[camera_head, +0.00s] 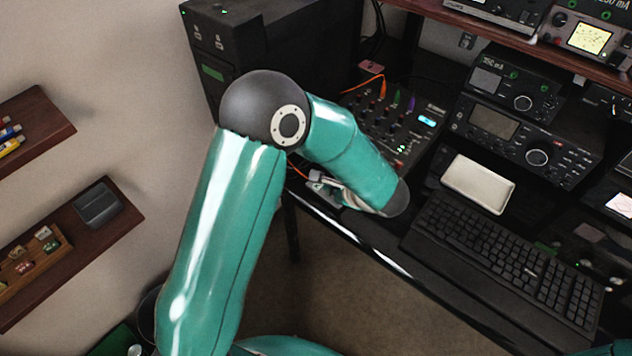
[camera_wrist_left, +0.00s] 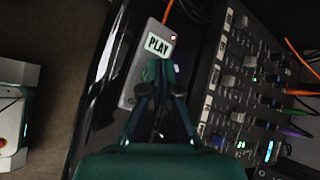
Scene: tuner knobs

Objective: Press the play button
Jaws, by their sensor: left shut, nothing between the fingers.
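The play button is a pale, lit rectangle marked PLAY (camera_wrist_left: 158,45) on a small grey box (camera_wrist_left: 132,88) in the left wrist view. The box lies near the desk's front edge, beside the mixer. My left gripper (camera_wrist_left: 160,68) is shut and empty, its fingertips just below the PLAY label in the picture, overlapping the box. I cannot tell whether they touch it. In the head view my left forearm hides most of the gripper and the box. My right gripper is not in view.
The mixer (camera_head: 425,103) with knobs and coloured cables stands beside the box. A keyboard (camera_head: 500,255), a pale tray (camera_head: 478,184) and stacked radios (camera_head: 495,122) are to the right. A dark cabinet (camera_head: 290,45) stands behind. Wall shelves (camera_head: 110,235) are at left.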

